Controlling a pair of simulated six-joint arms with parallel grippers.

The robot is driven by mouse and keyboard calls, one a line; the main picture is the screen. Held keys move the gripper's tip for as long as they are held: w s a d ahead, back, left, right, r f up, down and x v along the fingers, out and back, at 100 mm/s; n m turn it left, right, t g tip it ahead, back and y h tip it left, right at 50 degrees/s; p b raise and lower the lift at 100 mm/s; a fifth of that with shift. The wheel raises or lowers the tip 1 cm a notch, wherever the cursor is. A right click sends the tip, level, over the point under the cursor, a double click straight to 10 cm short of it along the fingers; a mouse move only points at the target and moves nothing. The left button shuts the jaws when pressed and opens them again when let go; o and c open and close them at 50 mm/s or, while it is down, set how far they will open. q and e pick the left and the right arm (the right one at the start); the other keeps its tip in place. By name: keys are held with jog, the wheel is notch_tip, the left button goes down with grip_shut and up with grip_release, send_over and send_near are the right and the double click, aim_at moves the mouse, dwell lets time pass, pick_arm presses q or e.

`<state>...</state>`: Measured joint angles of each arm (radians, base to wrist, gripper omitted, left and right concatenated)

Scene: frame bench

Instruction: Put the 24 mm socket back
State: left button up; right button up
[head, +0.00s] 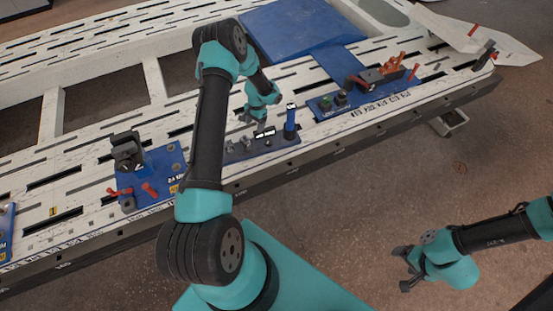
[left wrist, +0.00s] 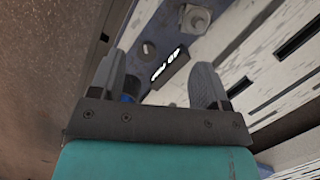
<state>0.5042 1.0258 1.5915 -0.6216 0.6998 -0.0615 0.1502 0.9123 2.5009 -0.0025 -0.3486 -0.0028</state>
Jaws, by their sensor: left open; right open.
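A dark socket rail (head: 262,147) lies on the bench, with several small grey sockets or posts (head: 246,143) and a black-and-white label (head: 265,132). A tall blue cylinder with a dark top (head: 291,122) stands upright at its right end. I cannot tell which piece is the 24 mm socket. My left gripper (head: 262,117) is open just above the rail, left of the cylinder. In the left wrist view its fingers (left wrist: 157,88) straddle the label; a bit of blue (left wrist: 131,88) shows by the left finger, and a grey socket (left wrist: 195,18) lies beyond. My right gripper (head: 405,270) is open and empty above the floor.
A blue board (head: 150,175) with a black clamp and red pieces lies left on the bench. Another blue board (head: 365,90) with a black holder and red-orange tools lies right. A large blue plate (head: 300,30) is behind. The bench top is slotted.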

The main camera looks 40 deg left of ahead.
pick_arm(q)
jog(key=s+d+n+t+h, duration=0.1)
jog(key=s+d+h, duration=0.15)
jog(key=d, duration=0.75)
jog(key=s+d+t+h, duration=0.1)
jog(key=s+d, duration=0.3)
jog(key=d, duration=0.6)
jog(key=s+d+r+n+t, duration=0.1)
jog(key=s+d+r, duration=0.4)
jog(key=s+d, duration=0.6)
jog(key=shift+s+r+n+t, duration=0.2)
jog(key=shift+s+n+t, duration=0.1)
jog(key=shift+s+n, duration=0.35)
